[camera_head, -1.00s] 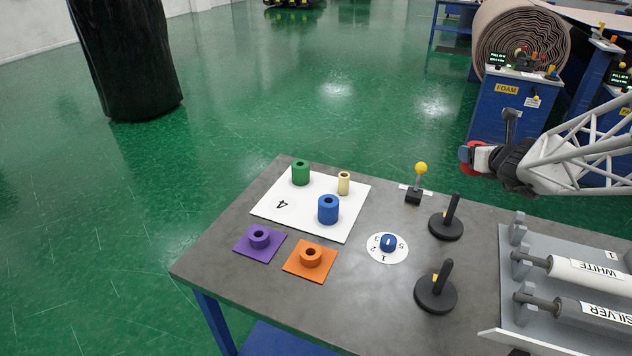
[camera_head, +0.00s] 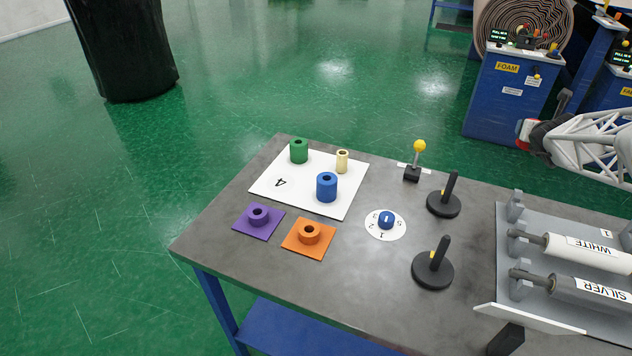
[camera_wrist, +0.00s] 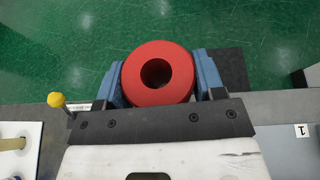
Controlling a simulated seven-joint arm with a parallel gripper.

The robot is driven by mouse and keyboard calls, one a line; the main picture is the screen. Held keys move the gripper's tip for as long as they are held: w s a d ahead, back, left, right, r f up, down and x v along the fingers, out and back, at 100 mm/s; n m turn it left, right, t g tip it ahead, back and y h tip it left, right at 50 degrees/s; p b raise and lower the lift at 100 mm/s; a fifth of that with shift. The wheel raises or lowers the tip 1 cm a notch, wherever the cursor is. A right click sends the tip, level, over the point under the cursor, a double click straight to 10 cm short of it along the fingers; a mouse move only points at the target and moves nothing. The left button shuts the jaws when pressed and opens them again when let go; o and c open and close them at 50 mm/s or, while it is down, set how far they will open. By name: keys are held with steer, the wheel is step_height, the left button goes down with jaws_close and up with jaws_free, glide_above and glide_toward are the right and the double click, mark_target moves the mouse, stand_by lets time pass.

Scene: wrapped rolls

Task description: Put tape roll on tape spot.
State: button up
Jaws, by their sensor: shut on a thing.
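My gripper (camera_wrist: 159,84) is shut on a red roll (camera_wrist: 158,51) with a dark centre hole, held between blue fingers in the wrist view. In the head view my gripper (camera_head: 528,132) is at the right, beyond the table's far edge, and only a little of the red roll (camera_head: 520,127) shows. No spot is marked as tape, so I cannot tell which is the tape spot.
A white sheet marked 4 (camera_head: 312,201) holds green (camera_head: 299,152), blue (camera_head: 327,187) and cream (camera_head: 342,161) rolls. A grey rack (camera_head: 540,290) holds labelled rolls.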

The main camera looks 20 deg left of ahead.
steer(key=shift+w+d+f+m+h, duration=0.1)
steer(key=shift+w+d+m+h, duration=0.1)
steer(key=shift+d, duration=0.25)
steer(key=shift+w+d+f+m+h, duration=0.1)
steer(key=shift+d+h, duration=0.1)
steer(key=shift+d, duration=0.25)
steer(key=s+a+f+n+g+y, duration=0.1)
steer(key=s+a+n+g+y, duration=0.2)
steer(key=a, duration=0.9)
steer(key=s+a+f+n+g+y, duration=0.1)
steer(key=s+a+n+g+y, duration=0.3)
steer(key=a, duration=0.8)
steer(key=s+a+f+n+y, duration=0.15)
steer(key=a+n+y, duration=0.35)
steer(key=a, duration=0.7)
steer(key=s+a+f+n+g, duration=0.4)
steer(key=s+a+n+g, duration=0.2)
steer(key=s+a, duration=0.4)
steer(key=s+a+f+n+g, duration=0.3)
steer(key=s+a+n+g, duration=0.3)
steer(key=s, duration=1.1)
steer(key=a+g, duration=0.2)
steer(key=a, duration=0.1)
steer(key=shift+a+f+n+h, duration=0.35)
steer(key=shift+f+n+h, duration=0.05)
